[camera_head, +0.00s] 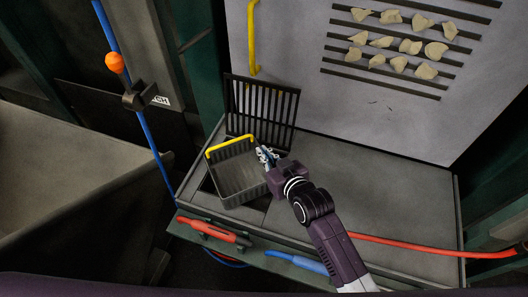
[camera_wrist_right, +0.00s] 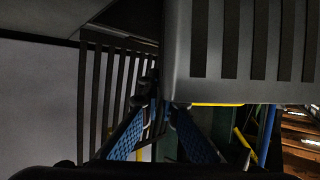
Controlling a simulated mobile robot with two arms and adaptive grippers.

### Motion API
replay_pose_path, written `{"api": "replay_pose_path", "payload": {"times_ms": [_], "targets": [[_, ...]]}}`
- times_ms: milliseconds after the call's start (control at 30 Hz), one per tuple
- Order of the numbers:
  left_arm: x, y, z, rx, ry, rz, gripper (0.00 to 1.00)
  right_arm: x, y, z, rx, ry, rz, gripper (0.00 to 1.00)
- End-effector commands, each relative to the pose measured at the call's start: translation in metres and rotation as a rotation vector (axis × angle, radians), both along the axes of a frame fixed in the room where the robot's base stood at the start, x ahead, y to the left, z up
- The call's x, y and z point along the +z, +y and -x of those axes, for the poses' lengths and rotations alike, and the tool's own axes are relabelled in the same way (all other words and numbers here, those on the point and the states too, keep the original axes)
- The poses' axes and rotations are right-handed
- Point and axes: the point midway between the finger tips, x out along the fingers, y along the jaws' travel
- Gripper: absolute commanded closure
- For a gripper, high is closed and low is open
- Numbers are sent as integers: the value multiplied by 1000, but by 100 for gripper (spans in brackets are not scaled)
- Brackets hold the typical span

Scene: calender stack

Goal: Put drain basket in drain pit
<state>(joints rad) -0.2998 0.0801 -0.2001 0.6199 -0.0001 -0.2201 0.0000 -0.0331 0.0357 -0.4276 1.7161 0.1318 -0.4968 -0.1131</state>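The drain basket (camera_head: 238,175) is a grey open-topped box with a yellow handle (camera_head: 228,143) on its far side. It is over the drain pit (camera_head: 258,204), whose dark opening shows beside it; the basket sits slightly turned to the opening. How deep it is cannot be told. My right gripper (camera_head: 266,157) is at the basket's right wall, its fingers closed on the rim. In the right wrist view the slotted basket (camera_wrist_right: 240,50) fills the upper right, against the blue-padded fingertips (camera_wrist_right: 160,107). My left gripper is not in view.
A dark slatted grate (camera_head: 262,108) stands upright behind the pit. The grey platform (camera_head: 385,185) to the right is clear. A red hose (camera_head: 430,250) crosses its front. A red-handled tool (camera_head: 212,230) lies at the front left. Pale chunks (camera_head: 410,46) lie on slots in the wall panel.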

Motion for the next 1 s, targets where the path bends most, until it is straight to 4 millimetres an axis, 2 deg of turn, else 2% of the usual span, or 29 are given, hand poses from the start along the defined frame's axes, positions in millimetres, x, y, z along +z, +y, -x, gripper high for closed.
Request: {"api": "replay_pose_path", "payload": {"times_ms": [33, 167, 433, 600, 667, 1000], "targets": [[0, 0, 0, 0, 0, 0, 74, 0, 0, 0, 0, -1, 0, 91], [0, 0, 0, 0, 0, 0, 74, 0, 0, 0, 0, -1, 0, 78], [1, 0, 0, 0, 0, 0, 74, 1, 0, 0, 0, -1, 0, 78], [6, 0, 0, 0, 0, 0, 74, 17, 0, 0, -2, -1, -2, 78], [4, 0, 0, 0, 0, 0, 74, 15, -5, 9, -1, 2, 0, 78], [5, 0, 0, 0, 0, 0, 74, 40, -33, 61, -1, 1, 1, 78]]}}
